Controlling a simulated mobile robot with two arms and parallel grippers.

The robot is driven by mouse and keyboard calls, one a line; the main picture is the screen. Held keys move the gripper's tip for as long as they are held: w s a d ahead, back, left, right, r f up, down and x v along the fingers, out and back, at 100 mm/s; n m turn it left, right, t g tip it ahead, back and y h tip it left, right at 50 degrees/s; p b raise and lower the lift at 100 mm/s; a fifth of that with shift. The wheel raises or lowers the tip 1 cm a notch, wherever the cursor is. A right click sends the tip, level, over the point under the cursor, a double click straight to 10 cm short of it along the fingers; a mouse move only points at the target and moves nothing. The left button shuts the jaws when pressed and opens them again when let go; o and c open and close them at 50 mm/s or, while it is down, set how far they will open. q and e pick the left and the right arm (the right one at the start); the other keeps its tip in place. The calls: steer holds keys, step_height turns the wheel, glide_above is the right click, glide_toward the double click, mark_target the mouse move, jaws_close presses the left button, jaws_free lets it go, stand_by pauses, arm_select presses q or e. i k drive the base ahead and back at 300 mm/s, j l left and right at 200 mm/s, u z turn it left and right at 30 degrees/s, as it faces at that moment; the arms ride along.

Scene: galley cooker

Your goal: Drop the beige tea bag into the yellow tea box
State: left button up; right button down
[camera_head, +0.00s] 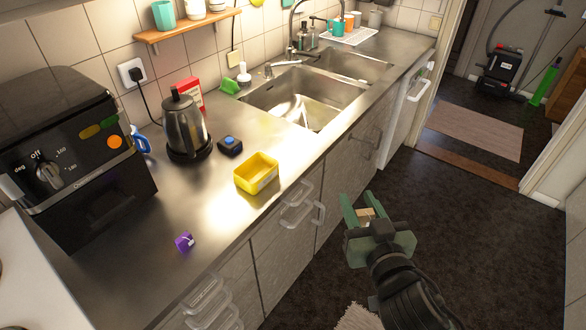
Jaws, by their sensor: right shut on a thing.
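The yellow tea box (256,174) is an open-topped box standing upright on the metal counter, near its front edge. My right gripper (363,208) has green fingers and is shut on the beige tea bag (366,214), which shows between the fingers. It is in front of the counter, over the dark floor, to the right of the box and apart from it. The inside of the box shows only in part. My left gripper is not in view.
A purple packet (185,242) lies on the counter left of the box. A kettle (182,127), a small dark item with a blue top (230,145) and a black oven (70,150) stand behind. Drawer handles (299,206) stick out below the counter edge. The sink (300,98) lies beyond.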

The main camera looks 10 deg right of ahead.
mark_target(262, 177)
steer(key=l+u, duration=0.65)
steer(key=u, duration=0.75)
